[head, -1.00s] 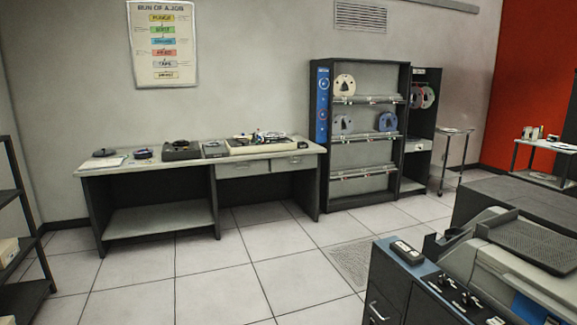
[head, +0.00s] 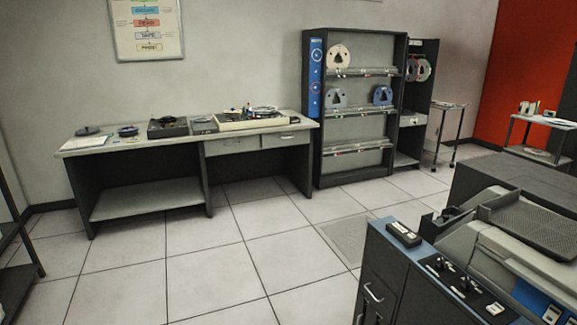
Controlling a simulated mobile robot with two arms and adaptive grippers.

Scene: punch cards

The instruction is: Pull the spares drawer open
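The workbench (head: 100,148) stands against the back wall with two drawers under the right part of its top. The left drawer (head: 231,146) and the right drawer (head: 276,140) both look shut, their fronts flush with the bench. A front-right cabinet also has a drawer handle (head: 373,293), and the narrow rack has a small drawer-like front (head: 411,120). No label is readable, so I cannot tell which one is the spares drawer. Neither of my grippers is in view.
A tape-reel shelf (head: 358,111) stands right of the bench. A large machine (head: 500,245) and its blue-topped cabinet (head: 395,240) fill the front right. A dark rack (head: 20,255) stands at the left edge. The tiled floor (head: 240,255) before the bench is clear.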

